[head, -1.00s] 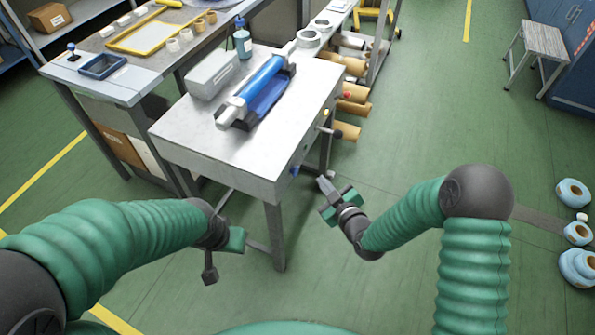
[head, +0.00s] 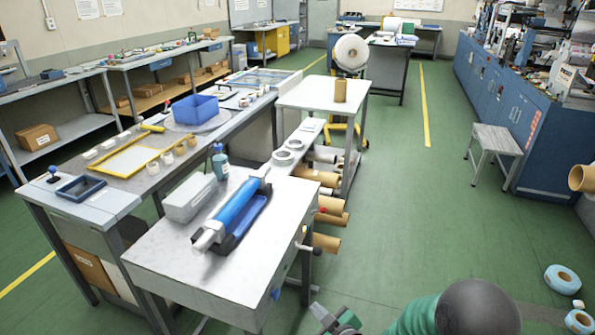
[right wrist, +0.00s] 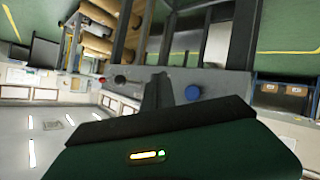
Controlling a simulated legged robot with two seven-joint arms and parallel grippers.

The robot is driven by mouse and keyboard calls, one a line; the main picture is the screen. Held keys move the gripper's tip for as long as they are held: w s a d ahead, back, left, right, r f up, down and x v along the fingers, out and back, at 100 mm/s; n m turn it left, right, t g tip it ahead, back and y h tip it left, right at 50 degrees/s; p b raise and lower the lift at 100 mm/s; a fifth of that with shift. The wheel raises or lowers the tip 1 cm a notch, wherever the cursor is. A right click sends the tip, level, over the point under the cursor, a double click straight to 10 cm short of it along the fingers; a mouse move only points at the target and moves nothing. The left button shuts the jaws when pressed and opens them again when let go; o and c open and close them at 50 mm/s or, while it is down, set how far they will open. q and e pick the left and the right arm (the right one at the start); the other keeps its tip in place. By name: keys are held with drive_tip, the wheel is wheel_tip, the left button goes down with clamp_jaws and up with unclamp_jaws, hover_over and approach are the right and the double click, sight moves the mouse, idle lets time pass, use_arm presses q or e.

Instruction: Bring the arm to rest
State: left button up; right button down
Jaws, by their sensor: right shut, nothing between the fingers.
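My right arm (head: 478,308) shows at the bottom right of the head view, with its dark joint and green sleeve partly cut off by the lower edge. My right gripper (head: 330,318) is at the bottom edge, just right of the near white table's leg. It is shut and empty. In the right wrist view, the gripper's dark fingers (right wrist: 157,92) point toward the table's underside and a blue knob (right wrist: 193,92). My left arm and gripper are outside the head view.
A white table (head: 225,262) stands close by, holding a blue roller (head: 238,207), a grey box (head: 188,198) and a bottle (head: 220,162). Cardboard cores (head: 325,242) stick out beside it. Blue rolls (head: 562,280) lie on the floor at right. The green floor between is clear.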

drive_tip(key=s+d+r+m+g+h, duration=0.25)
drive_tip(key=s+d+m+g, duration=0.2)
drive_tip(key=s+d, duration=0.5)
drive_tip(key=s+d+r+m+g+h, duration=0.2)
drive_tip(key=s+d+m+g+h, duration=0.3)
drive_tip(key=s, duration=0.7)
wheel_tip(320, 180, up, 16)
drive_tip(key=d+y+p, duration=0.1)
drive_tip(key=p, duration=1.4)
drive_tip(key=shift+s+f+m+t+y, duration=0.25)
drive_tip(key=shift+s+m+t+y, duration=0.1)
drive_tip(key=shift+s+m, duration=0.1)
